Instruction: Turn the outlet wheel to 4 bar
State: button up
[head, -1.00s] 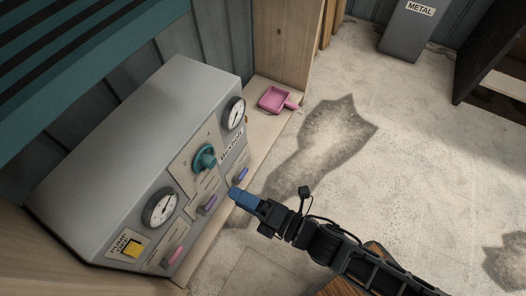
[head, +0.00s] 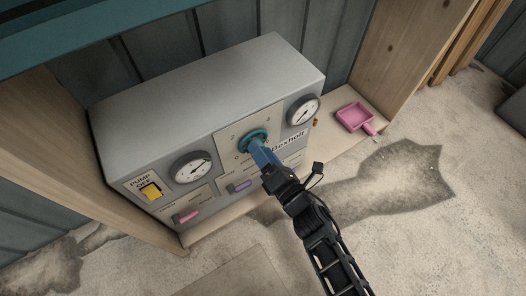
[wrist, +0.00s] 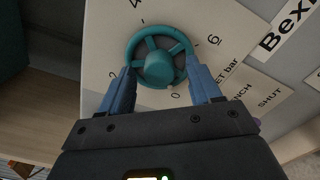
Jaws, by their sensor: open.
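The teal outlet wheel (head: 254,141) is on the front of the grey pump box (head: 205,85). In the wrist view the wheel (wrist: 158,56) has spokes and a round hub, with the numbers 0, 2, 4 and 6 printed around it. My gripper (wrist: 163,82) is open, with one blue finger on each side of the wheel's lower part. I cannot tell whether the fingers touch the rim. In the head view my gripper (head: 262,155) hides part of the wheel. A left gauge (head: 192,167) and a right gauge (head: 303,110) flank the wheel.
A yellow pump switch (head: 151,191) marked off is at the box's lower left. A pink lever (head: 187,216) and a purple lever (head: 240,186) sit below the gauges. A pink dustpan-like tray (head: 356,117) lies on the shelf to the right. Wooden posts flank the box.

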jog(key=shift+w+a, duration=0.25)
jog(key=shift+w, duration=0.05)
jog(key=shift+c, duration=0.4)
jog(key=c, duration=1)
jog(key=shift+o, duration=0.2)
